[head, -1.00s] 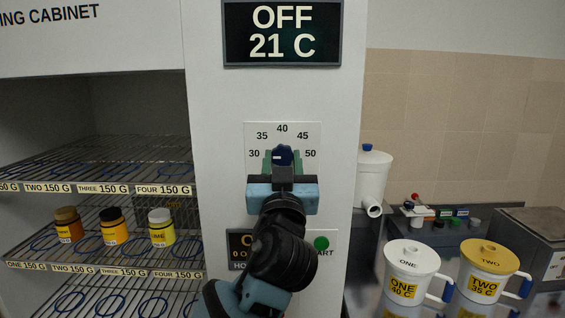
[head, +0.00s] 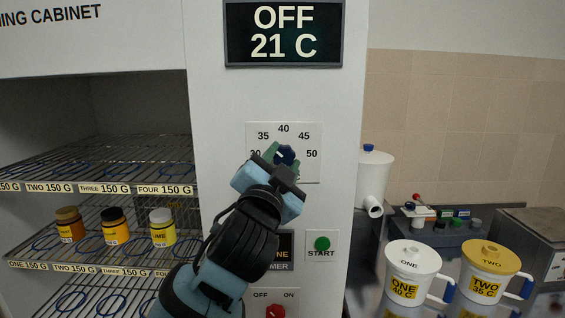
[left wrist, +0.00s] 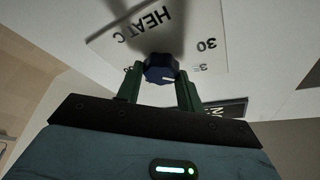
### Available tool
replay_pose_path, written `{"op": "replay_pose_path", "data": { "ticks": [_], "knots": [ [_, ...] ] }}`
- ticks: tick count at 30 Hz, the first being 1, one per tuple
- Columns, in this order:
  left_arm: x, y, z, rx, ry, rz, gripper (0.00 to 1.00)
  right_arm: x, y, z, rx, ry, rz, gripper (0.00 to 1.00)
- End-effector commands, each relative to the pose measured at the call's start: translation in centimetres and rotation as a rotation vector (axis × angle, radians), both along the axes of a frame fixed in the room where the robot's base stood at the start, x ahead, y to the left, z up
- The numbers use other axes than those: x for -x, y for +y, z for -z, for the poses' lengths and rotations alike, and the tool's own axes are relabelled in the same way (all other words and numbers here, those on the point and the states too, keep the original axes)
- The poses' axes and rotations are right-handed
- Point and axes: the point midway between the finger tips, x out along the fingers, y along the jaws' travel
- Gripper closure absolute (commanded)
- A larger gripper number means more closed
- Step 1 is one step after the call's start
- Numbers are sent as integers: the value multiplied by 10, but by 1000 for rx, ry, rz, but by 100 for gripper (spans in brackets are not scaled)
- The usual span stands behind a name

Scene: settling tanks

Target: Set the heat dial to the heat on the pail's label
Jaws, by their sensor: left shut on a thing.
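The dark blue heat dial (head: 287,154) sits on a white scale plate (head: 283,129) marked from 30 to 50. My left gripper (head: 282,159) is shut on the dial, its green fingers on either side and its body tilted. In the left wrist view the dial (left wrist: 160,69) shows a white mark pointing roughly toward 35; the exact reading is unclear. The white pail ONE (head: 413,262) has a yellow label reading 40 C. The yellow-lidded pail TWO (head: 490,262) has one reading 35 C. The display (head: 283,33) reads OFF, 21 C. My right gripper is out of view.
Below the dial are a green START button (head: 322,243), a partly hidden timer and a red OFF/ON switch (head: 276,311). Wire shelves (head: 95,235) with several small jars stand left. A white spouted vessel (head: 374,180) stands right of the panel.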

Motion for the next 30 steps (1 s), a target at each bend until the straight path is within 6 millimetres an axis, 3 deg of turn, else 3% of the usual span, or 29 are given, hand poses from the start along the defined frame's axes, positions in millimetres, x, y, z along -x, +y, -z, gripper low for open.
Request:
{"op": "replay_pose_path", "data": {
  "ticks": [18, 30],
  "knots": [
    [0, 3, -5, -572, -5, -5, 86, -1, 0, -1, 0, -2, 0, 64],
    [0, 2, -6, -798, -4, -5, 86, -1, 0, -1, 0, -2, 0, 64]
  ]
}}
